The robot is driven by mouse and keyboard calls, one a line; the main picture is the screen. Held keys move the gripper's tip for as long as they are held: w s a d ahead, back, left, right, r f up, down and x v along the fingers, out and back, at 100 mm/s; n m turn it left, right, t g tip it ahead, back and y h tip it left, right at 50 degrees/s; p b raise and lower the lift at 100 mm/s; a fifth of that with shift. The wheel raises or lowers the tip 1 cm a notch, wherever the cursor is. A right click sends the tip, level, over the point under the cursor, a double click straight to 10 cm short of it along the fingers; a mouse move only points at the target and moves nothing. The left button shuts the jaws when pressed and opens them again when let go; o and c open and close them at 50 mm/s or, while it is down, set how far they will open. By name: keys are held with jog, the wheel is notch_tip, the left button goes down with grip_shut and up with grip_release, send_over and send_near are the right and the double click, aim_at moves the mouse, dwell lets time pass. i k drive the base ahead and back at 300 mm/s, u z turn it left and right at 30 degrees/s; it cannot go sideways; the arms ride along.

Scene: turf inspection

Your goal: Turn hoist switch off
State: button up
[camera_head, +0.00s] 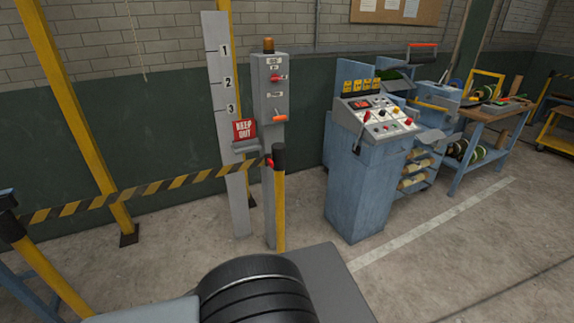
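A grey control box (270,85) stands on a post behind the barrier, with an amber lamp (268,45) on top. On its front are a red knob (276,78) and an orange-handled lever (274,118) that points right. The small labels beside them are too small to read surely, so I cannot tell which one is the hoist switch or its position. A blue console (370,165) to the right carries several knobs and buttons on its sloped panel (378,115). My gripper is not in view.
A yellow-and-black striped barrier (150,187) runs from the left to a yellow post (279,200) in front of the box. A red KEEP OUT sign (245,130) hangs there. A blue workbench (490,125) stands at the right. Floor at the lower right is clear.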

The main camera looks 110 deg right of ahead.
aim_at(274, 78)
jog(key=z, duration=3.25)
jog(key=i, duration=1)
